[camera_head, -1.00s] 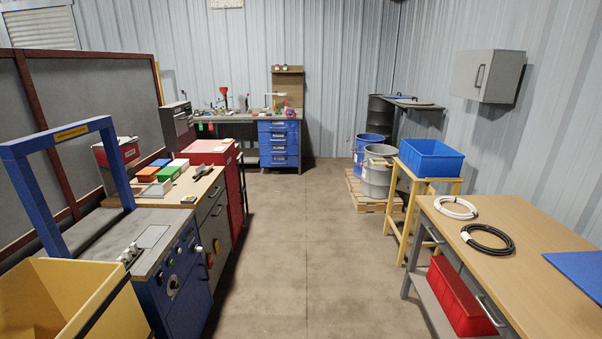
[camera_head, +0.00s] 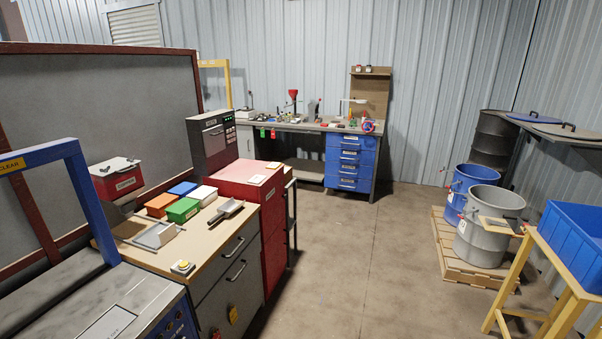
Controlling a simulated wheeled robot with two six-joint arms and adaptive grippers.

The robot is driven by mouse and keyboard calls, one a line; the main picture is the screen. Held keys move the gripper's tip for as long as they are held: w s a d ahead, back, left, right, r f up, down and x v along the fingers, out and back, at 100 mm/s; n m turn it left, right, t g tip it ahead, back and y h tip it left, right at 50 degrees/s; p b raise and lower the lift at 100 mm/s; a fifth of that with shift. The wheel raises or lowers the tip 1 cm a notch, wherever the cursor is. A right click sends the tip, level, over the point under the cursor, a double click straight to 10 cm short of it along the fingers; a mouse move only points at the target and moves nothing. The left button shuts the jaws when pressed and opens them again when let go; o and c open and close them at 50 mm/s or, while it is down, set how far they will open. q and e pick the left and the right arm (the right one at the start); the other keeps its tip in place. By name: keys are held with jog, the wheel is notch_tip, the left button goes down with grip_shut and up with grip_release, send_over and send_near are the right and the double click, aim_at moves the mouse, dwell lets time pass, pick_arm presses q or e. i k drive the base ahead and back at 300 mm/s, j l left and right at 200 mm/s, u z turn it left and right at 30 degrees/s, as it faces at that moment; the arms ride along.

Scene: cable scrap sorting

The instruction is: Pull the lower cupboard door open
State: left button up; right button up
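A grey cabinet (camera_head: 228,290) stands at the left under a wooden worktop (camera_head: 190,233). Its front has an upper panel with a dark bar handle (camera_head: 233,246) and a lower panel with another bar handle (camera_head: 237,271). Both panels look shut. I cannot tell whether the lower panel is the cupboard door meant. Neither of my grippers is in view.
A red cabinet (camera_head: 274,225) adjoins the grey one. A blue-framed machine (camera_head: 80,195) stands at near left. Drums (camera_head: 490,225) on a pallet (camera_head: 480,264) and a wooden stand (camera_head: 565,290) with a blue bin (camera_head: 582,238) are right. The middle floor (camera_head: 345,270) is clear.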

aim_at(275, 254)
jog(key=i+l+u, duration=0.5)
jog(key=i, duration=0.15)
jog(key=i+l+u, duration=0.1)
jog(key=u, duration=0.5)
jog(key=i+l+u, duration=0.1)
jog(key=l, duration=0.25)
jog(key=i+l+u, duration=0.1)
jog(key=i+l, duration=0.15)
jog(key=i+l+u, duration=0.1)
jog(key=l, duration=0.4)
jog(key=i+l+u, duration=0.1)
jog(key=l, duration=0.25)
jog(key=i+l+u, duration=0.1)
jog(key=l, duration=0.3)
jog(key=i+l+u, duration=0.1)
jog(key=l, duration=0.3)
jog(key=i, duration=0.05)
